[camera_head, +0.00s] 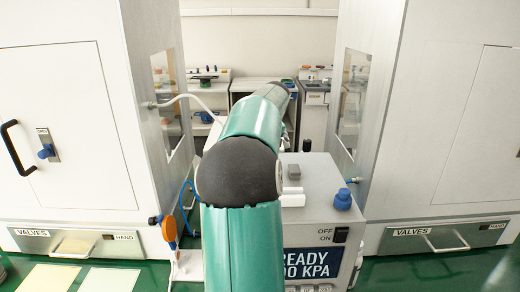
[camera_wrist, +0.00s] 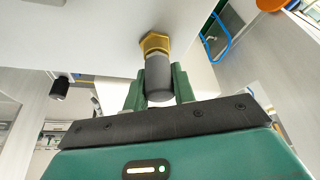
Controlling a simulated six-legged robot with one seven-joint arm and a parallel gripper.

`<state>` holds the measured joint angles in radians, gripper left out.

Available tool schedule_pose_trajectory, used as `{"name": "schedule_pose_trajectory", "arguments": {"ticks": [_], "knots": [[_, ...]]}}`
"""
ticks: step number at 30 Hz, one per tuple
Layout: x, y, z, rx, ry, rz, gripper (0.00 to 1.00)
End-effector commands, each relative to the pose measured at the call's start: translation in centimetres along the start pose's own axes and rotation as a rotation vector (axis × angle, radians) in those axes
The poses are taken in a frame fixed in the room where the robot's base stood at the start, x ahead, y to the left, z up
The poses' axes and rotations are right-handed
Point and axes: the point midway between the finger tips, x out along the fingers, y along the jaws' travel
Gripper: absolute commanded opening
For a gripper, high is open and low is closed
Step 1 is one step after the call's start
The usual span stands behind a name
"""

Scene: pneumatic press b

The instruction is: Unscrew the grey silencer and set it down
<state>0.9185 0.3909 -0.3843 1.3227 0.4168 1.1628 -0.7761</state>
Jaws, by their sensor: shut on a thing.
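The grey silencer (camera_wrist: 159,78) is a dark grey cylinder in the wrist view, joined to a brass hex fitting (camera_wrist: 154,43) on a pale grey surface. My gripper (camera_wrist: 160,88) has one green finger on each side of the silencer and is shut on it. The silencer is in line with the brass fitting, and I see no gap between them. In the head view my green arm covers the middle, and the gripper and silencer are hidden behind it.
The press unit (camera_head: 320,215) has a READY display (camera_head: 312,264) and a blue knob (camera_head: 343,199). White cabinets (camera_head: 70,120) stand on both sides. An orange part (camera_head: 169,229) with a blue hose is left of my arm. Pale sheets (camera_head: 110,279) lie on the green surface at front left.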

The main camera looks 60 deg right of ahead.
Motion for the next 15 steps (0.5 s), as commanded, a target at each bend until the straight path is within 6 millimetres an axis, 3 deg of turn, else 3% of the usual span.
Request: {"name": "schedule_pose_trajectory", "arguments": {"ticks": [5,15], "knots": [[-0.05,0.01,0.01,-0.108,0.000,-0.045,0.04],[-0.06,0.05,0.01,-0.154,0.001,-0.064,0.04]]}}
